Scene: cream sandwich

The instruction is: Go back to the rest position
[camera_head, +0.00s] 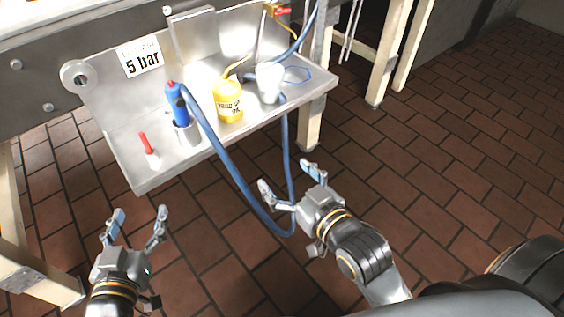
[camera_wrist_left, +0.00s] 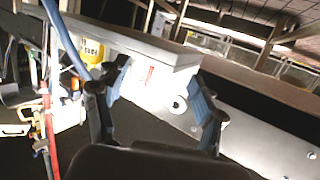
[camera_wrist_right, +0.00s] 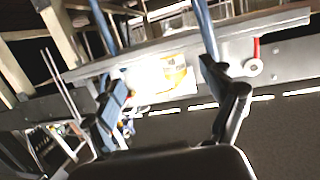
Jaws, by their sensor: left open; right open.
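My left gripper (camera_head: 138,229) is open and empty over the tiled floor at the lower left, in front of the metal shelf. Its two fingers also show spread in the left wrist view (camera_wrist_left: 160,100). My right gripper (camera_head: 290,178) is open and empty, below the shelf's right part and near the hanging blue hose (camera_head: 225,162). Its spread fingers also show in the right wrist view (camera_wrist_right: 172,90), with the hose passing behind the right finger. Neither gripper visibly holds anything.
The metal shelf (camera_head: 125,168) bears a blue tool (camera_head: 177,100) in a metal cup, a yellow bottle (camera_head: 228,102), a white cup (camera_head: 269,80) and a red-topped item (camera_head: 146,143). Cream table legs (camera_head: 310,130) stand right of it. The tiled floor (camera_head: 450,170) at right is clear.

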